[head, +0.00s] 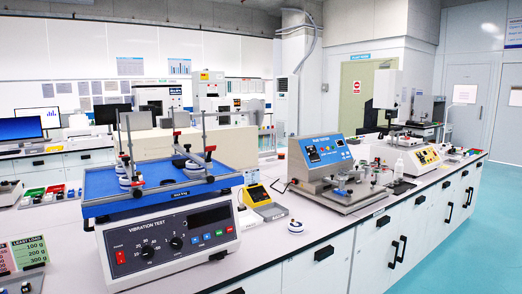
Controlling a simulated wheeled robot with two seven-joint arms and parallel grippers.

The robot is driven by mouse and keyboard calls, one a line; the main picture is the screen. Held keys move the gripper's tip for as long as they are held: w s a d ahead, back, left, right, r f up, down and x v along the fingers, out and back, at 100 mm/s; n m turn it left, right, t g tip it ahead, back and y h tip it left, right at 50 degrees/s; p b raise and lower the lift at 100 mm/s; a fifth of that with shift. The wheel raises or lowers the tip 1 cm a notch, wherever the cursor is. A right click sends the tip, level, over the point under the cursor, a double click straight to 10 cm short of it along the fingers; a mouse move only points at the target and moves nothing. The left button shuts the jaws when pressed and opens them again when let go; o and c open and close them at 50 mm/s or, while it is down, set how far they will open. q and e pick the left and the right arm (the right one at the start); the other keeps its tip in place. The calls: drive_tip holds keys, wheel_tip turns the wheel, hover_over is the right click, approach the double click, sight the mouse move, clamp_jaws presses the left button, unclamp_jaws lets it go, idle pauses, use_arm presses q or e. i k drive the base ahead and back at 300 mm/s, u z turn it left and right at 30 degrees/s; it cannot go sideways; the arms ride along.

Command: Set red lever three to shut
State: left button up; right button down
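No lever labelled three can be made out in the head view. A blue-faced tester (327,150) with a metal base plate (343,198) stands on the bench in the middle right. Small metal fixtures (352,182) sit on its plate, too small to tell whether any is a red lever or how it is set. A vibration test machine (170,240) stands nearer, at the left, with a blue tray (105,185) on top. Upright rods on the tray carry small red ends (210,149). Neither of my grippers is in view.
A yellow meter (257,194) and a small round white-and-blue object (295,226) lie between the two machines. The white bench (318,265) has cabinets below; open floor (480,230) lies at right.

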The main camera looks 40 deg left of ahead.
sight(209, 148)
drive_tip(key=z, duration=0.05)
drive_tip(key=k, duration=0.4)
drive_tip(key=u, duration=0.9)
